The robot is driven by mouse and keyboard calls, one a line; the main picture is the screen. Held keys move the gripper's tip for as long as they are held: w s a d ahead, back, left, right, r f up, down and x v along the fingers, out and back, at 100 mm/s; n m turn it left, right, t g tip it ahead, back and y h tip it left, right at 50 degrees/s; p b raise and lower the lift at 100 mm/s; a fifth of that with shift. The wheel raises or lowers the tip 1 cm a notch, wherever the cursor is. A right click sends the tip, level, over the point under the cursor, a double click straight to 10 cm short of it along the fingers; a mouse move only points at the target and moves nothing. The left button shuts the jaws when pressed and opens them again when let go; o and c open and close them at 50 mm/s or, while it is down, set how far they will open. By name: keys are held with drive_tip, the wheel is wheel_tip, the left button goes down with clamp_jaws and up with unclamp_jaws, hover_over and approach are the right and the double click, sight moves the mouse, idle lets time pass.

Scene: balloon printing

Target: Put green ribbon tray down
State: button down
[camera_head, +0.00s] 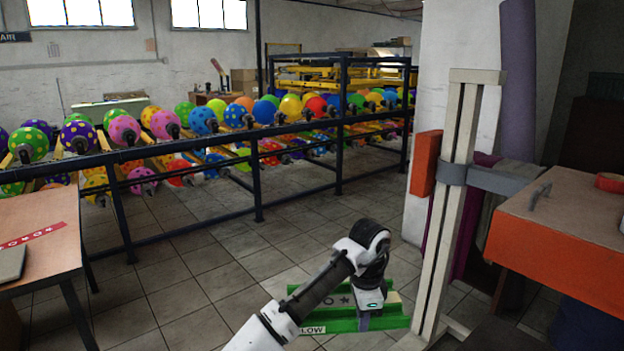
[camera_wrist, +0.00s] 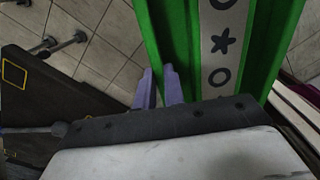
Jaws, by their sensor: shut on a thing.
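The green ribbon tray (camera_head: 390,323) is low in the head view, near the tiled floor, with green side walls and a pale strip with dark symbols along its middle. In the wrist view the tray (camera_wrist: 178,45) runs from the top edge down past my fingers. My gripper (camera_head: 364,318) is shut on the tray's near side wall; its two purple-grey fingers (camera_wrist: 160,88) show at that wall in the wrist view. Whether the tray touches the floor is unclear. Part of the tray is hidden behind my wrist.
A pale upright post (camera_head: 450,200) stands just right of the tray. An orange-sided table (camera_head: 560,240) is at the right, and a table with a red strip (camera_head: 40,215) at the left. A dark railing (camera_head: 200,147) fronts rows of colourful balloons. Open tiled floor (camera_head: 190,285) lies left.

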drive_tip(key=a+f+n, duration=0.4)
drive_tip(key=f+n, duration=0.1)
drive_tip(key=f, duration=0.5)
drive_tip(key=a+f+n, duration=0.4)
drive_tip(key=f+n, duration=0.1)
drive_tip(key=f, duration=0.4)
drive_tip(key=s+a+f+n, duration=0.1)
drive_tip(key=s+f+n, duration=0.2)
drive_tip(key=s+f, duration=0.2)
drive_tip(key=s+a+f+n, duration=0.2)
drive_tip(key=s+f+n, duration=0.2)
drive_tip(key=f, duration=0.7)
drive_tip(key=shift+s+f, duration=0.4)
drive_tip(key=shift+s, duration=0.6)
